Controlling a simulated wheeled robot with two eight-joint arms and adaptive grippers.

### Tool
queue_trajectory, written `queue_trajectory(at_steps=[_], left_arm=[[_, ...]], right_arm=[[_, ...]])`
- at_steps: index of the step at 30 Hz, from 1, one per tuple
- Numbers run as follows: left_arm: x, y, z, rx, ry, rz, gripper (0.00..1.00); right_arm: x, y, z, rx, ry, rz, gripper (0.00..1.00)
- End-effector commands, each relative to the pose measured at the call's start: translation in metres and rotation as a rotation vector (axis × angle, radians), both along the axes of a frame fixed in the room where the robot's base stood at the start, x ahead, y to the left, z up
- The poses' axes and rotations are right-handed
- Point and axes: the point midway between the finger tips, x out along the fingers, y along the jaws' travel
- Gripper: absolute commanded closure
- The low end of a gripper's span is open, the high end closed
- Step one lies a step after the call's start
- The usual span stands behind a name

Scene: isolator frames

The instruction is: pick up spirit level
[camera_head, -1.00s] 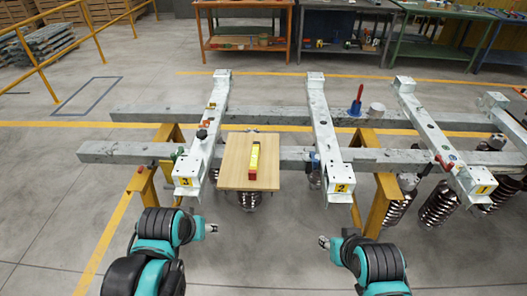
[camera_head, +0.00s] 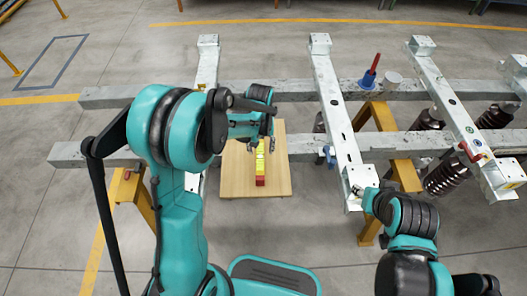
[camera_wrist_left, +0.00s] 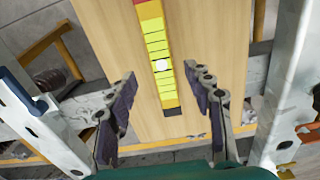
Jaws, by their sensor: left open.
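The spirit level (camera_head: 260,168), a narrow yellow bar with a red end, lies on a light wooden board (camera_head: 235,178). My left gripper (camera_head: 261,146) is above the board. Its fingers (camera_wrist_left: 159,76) are open, one on each side of the level, with nothing between them touching it that I can see. My right gripper (camera_head: 359,191) is near the lower end of the middle white crossbar; its small fingers do not show clearly.
The board rests across long grey beams (camera_head: 440,143) on yellow trestles (camera_head: 377,118). White crossbars (camera_head: 335,105) stand on both sides of the board. A red-and-blue tool (camera_head: 371,72) and a whitish cylinder (camera_head: 392,80) are on the far beam.

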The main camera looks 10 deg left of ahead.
Motion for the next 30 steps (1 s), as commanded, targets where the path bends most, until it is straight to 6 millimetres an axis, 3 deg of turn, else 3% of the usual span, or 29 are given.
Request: queue_trajectory(at_steps=[15,22,23,28,30], left_arm=[[0.001,0.002,-0.067,0.000,-0.002,0.000,0.48],[0.001,0.002,-0.068,0.000,-0.002,0.000,0.48],[0.001,0.002,-0.068,0.000,-0.002,0.000,0.51],[0.001,0.002,-0.068,0.000,-0.002,-0.001,0.96],[0.001,0.002,-0.068,0.000,-0.002,0.000,1.00]], right_arm=[[0.000,0.000,-0.037,0.000,0.000,0.000,0.60],[0.000,0.000,-0.035,0.000,0.000,0.000,0.60],[0.000,0.000,-0.035,0.000,0.000,0.000,0.60],[0.000,0.000,-0.035,0.000,0.000,0.000,0.60],[0.000,0.000,-0.035,0.000,0.000,0.000,0.60]])
